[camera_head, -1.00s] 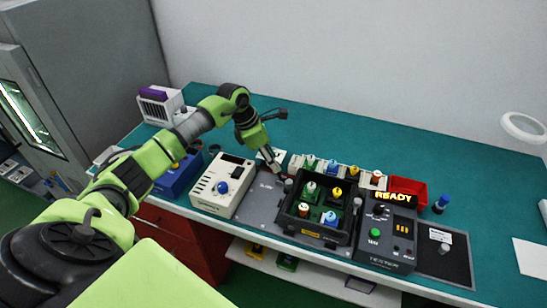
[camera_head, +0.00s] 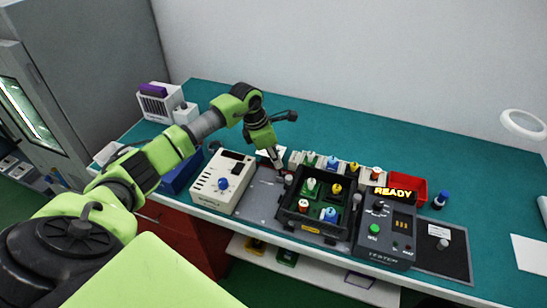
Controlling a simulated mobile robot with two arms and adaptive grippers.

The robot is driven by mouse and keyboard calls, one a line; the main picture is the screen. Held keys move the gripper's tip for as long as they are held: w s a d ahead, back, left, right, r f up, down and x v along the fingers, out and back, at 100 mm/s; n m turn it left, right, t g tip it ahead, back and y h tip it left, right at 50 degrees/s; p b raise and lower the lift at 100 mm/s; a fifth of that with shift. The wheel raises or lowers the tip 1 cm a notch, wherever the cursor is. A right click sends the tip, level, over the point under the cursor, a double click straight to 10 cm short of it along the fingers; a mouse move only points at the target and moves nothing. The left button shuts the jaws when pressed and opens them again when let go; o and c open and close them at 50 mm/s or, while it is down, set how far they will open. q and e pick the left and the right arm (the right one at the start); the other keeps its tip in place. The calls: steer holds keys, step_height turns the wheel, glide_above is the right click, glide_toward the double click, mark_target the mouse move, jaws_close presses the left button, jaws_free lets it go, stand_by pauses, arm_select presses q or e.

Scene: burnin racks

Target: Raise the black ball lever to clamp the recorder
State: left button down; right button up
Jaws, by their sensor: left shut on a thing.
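My left gripper (camera_head: 278,164) is low over the back of the grey plate, just left of the black crate. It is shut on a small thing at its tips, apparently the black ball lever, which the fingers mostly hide. The black crate (camera_head: 283,215) holds several coloured-capped pieces on green bases. I cannot tell which thing is the recorder. My right gripper is not in view.
A cream box with a blue knob (camera_head: 210,196) stands left of the grey plate (camera_head: 262,200). A dark tester (camera_head: 385,250) with a lit READY sign stands right. A red bin (camera_head: 408,183) and a row of capped pieces stand behind. The teal table (camera_head: 400,150) is clear at the back.

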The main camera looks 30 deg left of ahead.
arm_select(q)
steer(key=shift+w+d+y+b, duration=0.25)
steer(key=shift+d+y+b, duration=0.15)
steer(key=shift+d+y, duration=0.7)
steer(key=shift+a, duration=0.1)
steer(key=c, duration=1.9)
jaws_free()
steer(key=shift+r, duration=0.15)
steer(key=shift+r, duration=0.3)
steer(key=v, duration=1.1)
steer(key=shift+w+r, duration=0.15)
steer(key=shift+d, duration=0.2)
